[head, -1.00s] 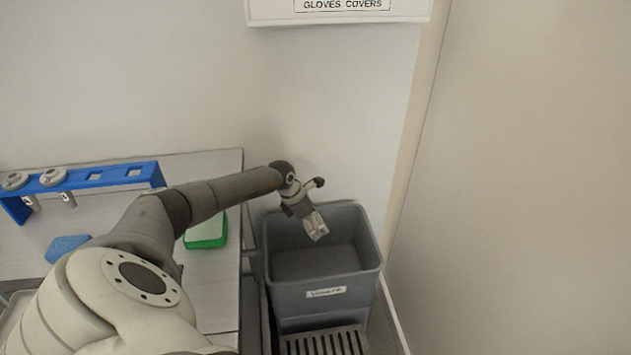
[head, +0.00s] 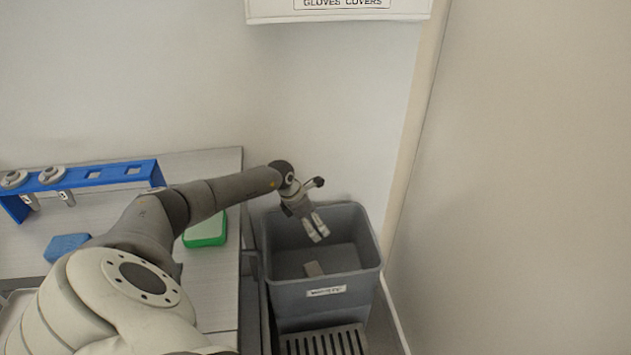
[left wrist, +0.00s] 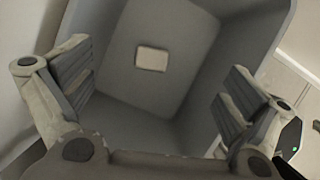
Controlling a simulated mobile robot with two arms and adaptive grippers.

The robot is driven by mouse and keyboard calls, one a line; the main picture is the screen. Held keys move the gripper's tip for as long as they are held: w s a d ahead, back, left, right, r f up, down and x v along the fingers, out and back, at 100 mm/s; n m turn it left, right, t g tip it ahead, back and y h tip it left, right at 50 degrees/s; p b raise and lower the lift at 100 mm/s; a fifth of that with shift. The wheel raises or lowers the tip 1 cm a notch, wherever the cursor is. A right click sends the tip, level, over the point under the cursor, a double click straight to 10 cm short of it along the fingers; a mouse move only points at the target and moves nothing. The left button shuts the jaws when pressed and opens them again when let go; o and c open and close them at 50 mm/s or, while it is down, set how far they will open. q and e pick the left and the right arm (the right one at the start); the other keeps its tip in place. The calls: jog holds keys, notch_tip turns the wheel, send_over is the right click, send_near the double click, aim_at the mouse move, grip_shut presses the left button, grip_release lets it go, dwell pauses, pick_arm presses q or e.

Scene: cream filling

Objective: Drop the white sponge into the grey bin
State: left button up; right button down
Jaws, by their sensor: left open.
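The white sponge (head: 314,269) lies inside the grey bin (head: 325,292), low down in it. The left wrist view looks down into the bin (left wrist: 205,45) and shows the sponge (left wrist: 152,59) as a small pale block, apart from the fingers. My left gripper (head: 317,230) is over the bin's opening with its fingers spread and nothing between them. Its two open fingers also show at both sides of the left wrist view. My right gripper is not in view.
A table on the left holds a blue rack (head: 85,178), a blue block (head: 67,246) and a green-and-white box (head: 206,231), partly behind my arm. A slotted grey grate (head: 325,342) is in front of the bin. Walls stand behind and to the right.

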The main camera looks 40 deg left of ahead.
pick_arm(q)
jog(key=v, duration=1.1)
jog(key=shift+r, duration=0.35)
jog(key=shift+s+a, duration=0.1)
